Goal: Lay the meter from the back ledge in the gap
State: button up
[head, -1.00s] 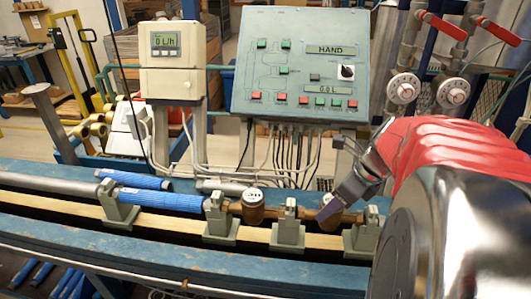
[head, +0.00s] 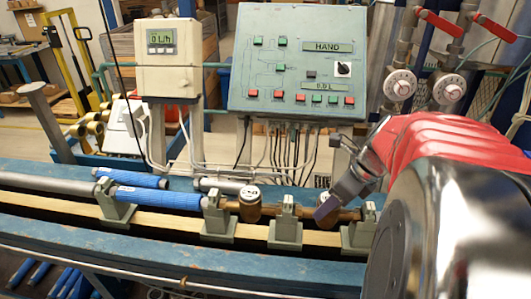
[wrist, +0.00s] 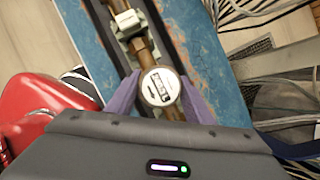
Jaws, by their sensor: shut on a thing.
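My gripper (head: 327,207) is shut on a brass meter (wrist: 160,87) with a round white dial, its purple fingers on either side of it in the wrist view. In the head view the fingers hide most of this meter; some brass (head: 347,214) shows to their right. The meter is in line with the pipe row, between two grey clamps (head: 286,228) (head: 359,233). I cannot tell whether it rests in them. A second brass meter (head: 249,204) with a white top sits to the left in the same row.
A blue pipe section (head: 158,198) joins the row at left. Another blue piece (head: 133,178) and a grey pipe piece (head: 220,186) lie on the blue back ledge (head: 185,184). A control panel (head: 297,65) and a display box (head: 166,55) stand behind.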

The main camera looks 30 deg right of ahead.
jog(key=shift+f, duration=0.1)
dwell(0.3)
jog(key=o, duration=1.7)
jog(key=shift+o, duration=0.2)
jog(key=shift+r, duration=4.5)
